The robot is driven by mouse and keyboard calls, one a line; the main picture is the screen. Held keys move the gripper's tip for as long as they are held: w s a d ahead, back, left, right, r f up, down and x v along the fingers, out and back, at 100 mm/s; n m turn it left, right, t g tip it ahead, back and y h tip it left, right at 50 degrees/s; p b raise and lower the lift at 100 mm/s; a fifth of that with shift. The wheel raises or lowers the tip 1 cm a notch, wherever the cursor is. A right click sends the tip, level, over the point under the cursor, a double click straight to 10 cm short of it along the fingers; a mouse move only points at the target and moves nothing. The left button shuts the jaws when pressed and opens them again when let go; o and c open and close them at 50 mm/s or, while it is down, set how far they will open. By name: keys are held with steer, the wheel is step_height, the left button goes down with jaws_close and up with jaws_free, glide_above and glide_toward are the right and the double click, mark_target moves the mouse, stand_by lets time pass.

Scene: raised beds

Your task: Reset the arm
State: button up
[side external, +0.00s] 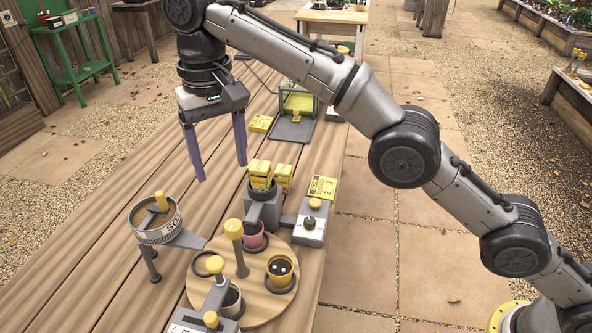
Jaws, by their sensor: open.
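My gripper (220,164) hangs from the arm above the wooden table (130,190). Its two purple fingers point down and stand wide apart, with nothing between them. It is behind and to the left of a dark holder carrying yellow boxes (260,174). The fingertips appear to be above the planks, but their exact height cannot be told.
A round wooden board (205,278) holds a pink cup (253,238), a yellow cup (280,270) and a yellow-topped post (236,238). A round sieve-like stand (155,217) is at left. A grey device (295,128) stands behind. Bare planks lie at left.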

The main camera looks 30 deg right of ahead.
steer(key=s+d+r+m+t, duration=0.2)
steer(key=d+r, duration=1.1)
steer(key=r, duration=0.2)
steer(key=s+d+r+m+t, duration=0.1)
steer(key=s+d+r, duration=0.1)
steer(key=s+d, duration=0.35)
steer(key=s+d+r, duration=0.3)
steer(key=s+d, duration=0.1)
steer(key=d, duration=0.3)
steer(key=s+d+f+t, duration=0.2)
steer(key=s+d+f, duration=0.55)
steer(key=s, duration=0.45)
steer(key=s+f+n, duration=0.1)
steer(key=s+f, duration=0.2)
steer(key=f, duration=0.5)
steer(key=s+d+f+n, duration=0.1)
steer(key=s+f+n, duration=0.1)
steer(key=f, duration=0.6)
steer(key=shift+s+d+f+t, duration=0.2)
steer(key=shift+s+d+t, duration=0.1)
steer(key=shift+s, duration=0.2)
